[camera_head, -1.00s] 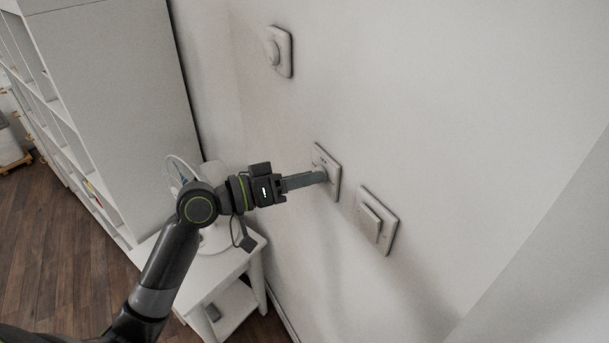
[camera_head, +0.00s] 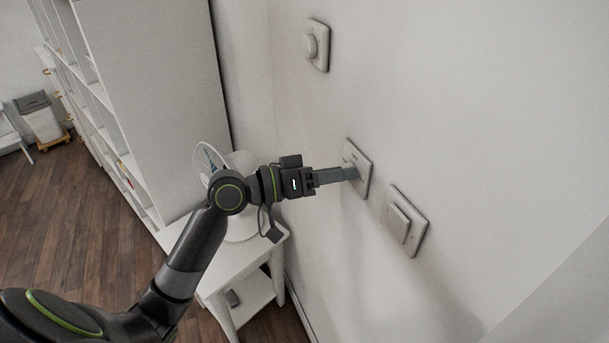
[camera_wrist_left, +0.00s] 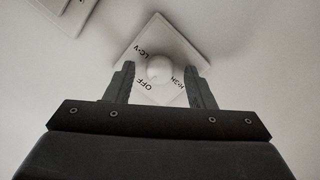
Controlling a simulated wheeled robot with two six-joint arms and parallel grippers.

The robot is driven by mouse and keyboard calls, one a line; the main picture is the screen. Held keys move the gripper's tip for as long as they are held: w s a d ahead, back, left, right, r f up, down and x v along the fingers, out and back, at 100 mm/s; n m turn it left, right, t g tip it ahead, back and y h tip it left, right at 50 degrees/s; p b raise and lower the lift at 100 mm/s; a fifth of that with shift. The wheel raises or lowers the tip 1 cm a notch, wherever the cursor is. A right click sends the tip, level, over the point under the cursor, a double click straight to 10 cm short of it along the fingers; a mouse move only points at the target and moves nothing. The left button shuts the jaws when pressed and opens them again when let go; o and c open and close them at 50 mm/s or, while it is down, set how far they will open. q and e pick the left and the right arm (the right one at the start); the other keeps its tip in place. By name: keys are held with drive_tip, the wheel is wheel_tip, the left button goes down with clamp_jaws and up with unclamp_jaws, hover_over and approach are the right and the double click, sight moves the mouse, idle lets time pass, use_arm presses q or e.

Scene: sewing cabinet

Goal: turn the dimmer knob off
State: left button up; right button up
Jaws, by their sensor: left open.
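The dimmer's white square plate (camera_head: 363,164) is on the wall, and its knob is mostly hidden behind my fingers in the head view. In the left wrist view the plate (camera_wrist_left: 160,30) appears as a diamond with LOW, OFF and HIGH lettering. The round white knob (camera_wrist_left: 159,69) is at its middle. My left gripper (camera_head: 350,173) reaches the plate from the left. It is open, with one finger on each side of the knob; small gaps show in the left wrist view. I cannot make out a pointer mark on the knob. My right gripper is not in view.
A rocker switch (camera_head: 399,222) is close by at the lower right of the dimmer. Another plate with a round knob (camera_head: 311,46) is higher on the wall. A small white table (camera_head: 215,268) stands below my arm, beside a tall white shelf unit (camera_head: 150,80).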

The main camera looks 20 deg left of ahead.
use_arm(q)
drive_tip(key=p+v, duration=0.5)
drive_tip(key=v, duration=1.2)
drive_tip(key=shift+a+p, duration=0.15)
drive_tip(key=shift+p, duration=0.25)
idle(0.5)
idle(0.5)
